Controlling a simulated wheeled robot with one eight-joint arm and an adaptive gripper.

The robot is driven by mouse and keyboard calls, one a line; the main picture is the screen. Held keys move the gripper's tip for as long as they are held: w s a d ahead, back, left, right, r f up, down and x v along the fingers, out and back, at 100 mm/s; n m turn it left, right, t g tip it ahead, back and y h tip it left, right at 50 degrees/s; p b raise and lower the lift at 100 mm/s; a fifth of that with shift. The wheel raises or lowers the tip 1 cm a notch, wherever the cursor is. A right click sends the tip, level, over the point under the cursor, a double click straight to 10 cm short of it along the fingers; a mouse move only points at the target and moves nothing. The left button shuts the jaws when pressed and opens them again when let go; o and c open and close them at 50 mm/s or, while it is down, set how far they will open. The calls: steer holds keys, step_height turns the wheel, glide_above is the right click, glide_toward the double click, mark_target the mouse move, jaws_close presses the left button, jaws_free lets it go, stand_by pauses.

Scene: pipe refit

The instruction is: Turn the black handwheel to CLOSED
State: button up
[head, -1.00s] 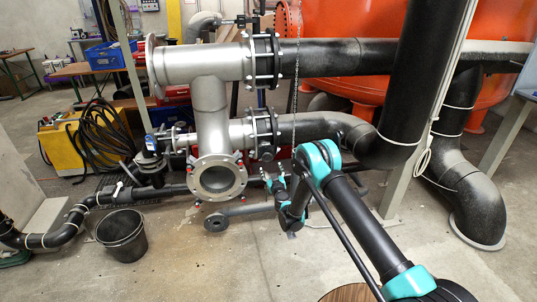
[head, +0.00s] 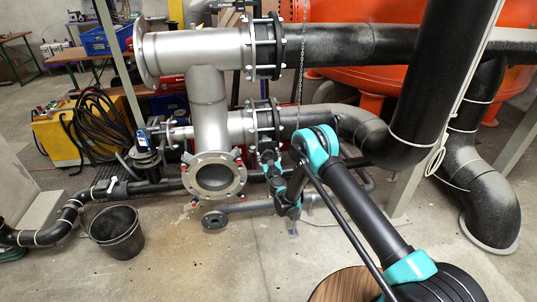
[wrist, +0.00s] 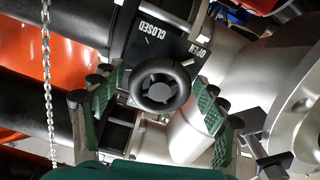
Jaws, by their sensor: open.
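The black handwheel (wrist: 160,85) is a thick round ring with a spoked hub, in the middle of the wrist view. Behind it is a black plate (wrist: 155,48) with CLOSED and OPEN in white, both upside down. A short white mark shows on the plate near CLOSED. I cannot tell which way the wheel is set. My gripper (wrist: 158,92) is open, with one green-padded finger on each side of the wheel. I see gaps between the pads and the rim. In the head view my gripper (head: 270,168) is at the lower valve, and the wheel is not clear there.
Steel pipework (head: 207,95) with an open flange (head: 217,177) stands left of my gripper. A chain (wrist: 46,80) hangs at the left in the wrist view. Thick black pipes (head: 425,80) stand at the right. A bucket (head: 117,232) stands on the floor, which is clear in front.

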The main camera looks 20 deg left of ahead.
steer(key=c, duration=1.2)
steer(key=shift+o, duration=0.2)
